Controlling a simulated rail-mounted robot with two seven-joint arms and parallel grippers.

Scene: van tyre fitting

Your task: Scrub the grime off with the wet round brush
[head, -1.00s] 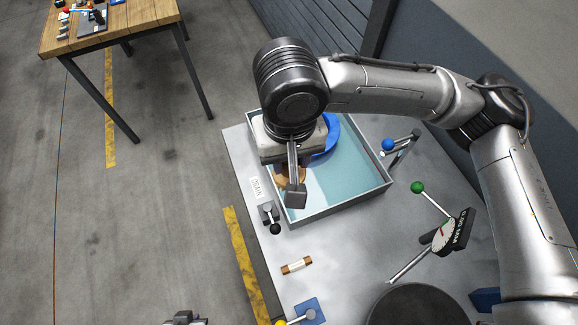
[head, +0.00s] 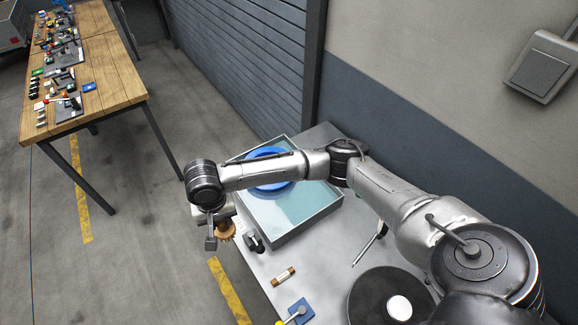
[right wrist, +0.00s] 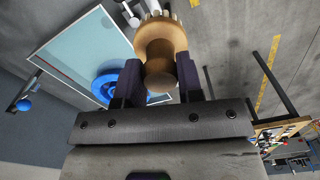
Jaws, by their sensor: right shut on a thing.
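My right gripper (head: 217,234) is shut on the round brush (head: 227,231), a wooden thing with a rounded body. In the right wrist view the brush (right wrist: 160,52) sits between the two dark fingers, its pale bristles pointing away from the gripper. The gripper holds it beyond the left edge of the water basin (head: 308,227), clear of the water. A blue ring-shaped thing (head: 270,187) is in the basin, partly covered by my arm; it also shows in the right wrist view (right wrist: 103,88). I cannot make out any grime. My left gripper is out of view.
The grey bench holds a small black-knobbed lever (head: 253,242), a brown-ended cylinder (head: 284,276), a blue block (head: 300,312) and a dark disc (head: 388,296). A wooden table (head: 110,75) with many small fittings stands at upper left. Open floor lies between.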

